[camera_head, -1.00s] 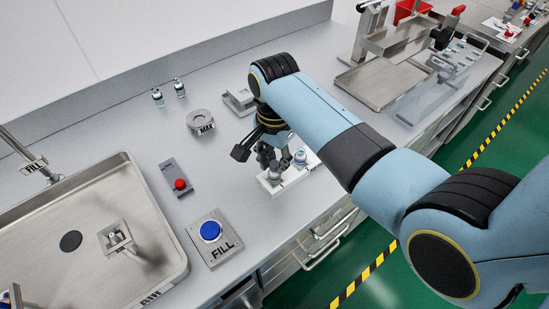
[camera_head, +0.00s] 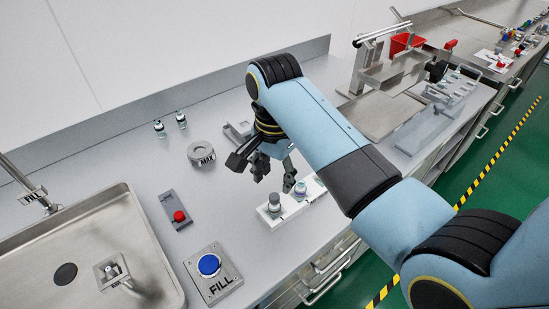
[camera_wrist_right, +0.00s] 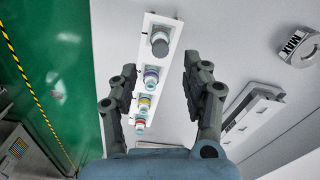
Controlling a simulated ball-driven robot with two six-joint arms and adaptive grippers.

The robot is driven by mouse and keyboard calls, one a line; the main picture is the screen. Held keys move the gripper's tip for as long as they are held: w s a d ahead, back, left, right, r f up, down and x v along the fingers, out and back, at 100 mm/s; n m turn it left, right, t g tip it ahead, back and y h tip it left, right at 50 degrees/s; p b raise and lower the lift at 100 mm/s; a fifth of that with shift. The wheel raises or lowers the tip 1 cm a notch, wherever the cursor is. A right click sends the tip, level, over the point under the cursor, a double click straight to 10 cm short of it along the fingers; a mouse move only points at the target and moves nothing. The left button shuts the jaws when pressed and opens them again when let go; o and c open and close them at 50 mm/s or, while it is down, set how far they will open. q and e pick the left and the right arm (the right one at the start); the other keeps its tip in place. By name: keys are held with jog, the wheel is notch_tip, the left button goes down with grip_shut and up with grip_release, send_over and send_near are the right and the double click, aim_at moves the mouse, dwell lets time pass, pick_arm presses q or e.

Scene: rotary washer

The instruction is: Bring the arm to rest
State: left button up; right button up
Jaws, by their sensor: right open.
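My right arm reaches in from the right in the head view, and its gripper (camera_head: 273,172) hangs open above the counter, just behind the white rack (camera_head: 284,211). In the right wrist view the two fingers of this gripper (camera_wrist_right: 160,68) stand well apart with nothing held between them. The rack (camera_wrist_right: 145,31) lies below and between them, holding a grey-capped vial (camera_wrist_right: 160,44) and several others with purple, yellow and red colours. In the head view a grey-capped vial (camera_head: 274,203) stands upright in the rack, with another vial (camera_head: 300,190) beside it. My left gripper is out of view.
A MAX-marked round block (camera_head: 201,154) and two small vials (camera_head: 159,129) stand behind. A red-button box (camera_head: 178,214), blue FILL button (camera_head: 209,265) and sink (camera_head: 118,211) are left. A metal tray stand (camera_head: 385,112) is on the right.

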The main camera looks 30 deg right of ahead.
notch_tip(320, 180, up, 6)
jog(key=s+d+r+n+t, duration=0.2)
jog(key=s+d+n, duration=0.1)
jog(key=s+n, duration=0.55)
jog(key=s+d+r+n+t, duration=0.1)
jog(key=s+d+n, duration=0.2)
jog(key=s+n, duration=0.55)
jog(key=s+d+f+m+h+b, duration=0.15)
jog(key=f+b, duration=0.45)
jog(key=f, duration=1.3)
jog(key=s+d+f+m+y+b, duration=0.2)
jog(key=f+b, duration=0.5)
jog(key=f, duration=1.2)
jog(key=s+f+g+b, duration=0.1)
jog(key=s+f+b, duration=0.4)
jog(key=s+f, duration=0.5)
jog(key=s+f+g+h+b, duration=0.1)
jog(key=s+f+b, duration=0.4)
jog(key=s+f, duration=0.5)
notch_tip(320, 180, down, 8)
jog(key=shift+r+b, duration=0.1)
jog(key=shift+b, duration=0.25)
